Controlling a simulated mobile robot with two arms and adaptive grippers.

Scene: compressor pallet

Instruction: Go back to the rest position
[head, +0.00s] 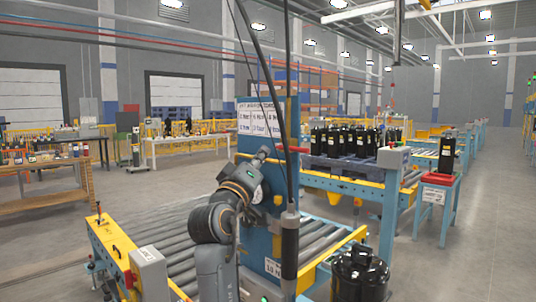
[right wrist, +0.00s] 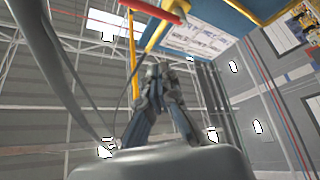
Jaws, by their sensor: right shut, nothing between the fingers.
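My right arm rises from the bottom middle of the head view, in front of a blue column (head: 256,118) beside the roller conveyor. My right gripper (head: 263,153) is small and partly hidden at the arm's upper end. In the right wrist view its two fingers (right wrist: 158,72) come together at the tips, shut and empty, pointing up toward the ceiling. My left gripper is in neither view.
A roller conveyor (head: 160,244) lies around the arm. A dark hanging cable with a grey cylinder (head: 290,245) is close right of it. Black compressors (head: 335,140) stand on a blue pallet (head: 352,169). Another black compressor (head: 360,272) is at lower right. Open floor lies far right.

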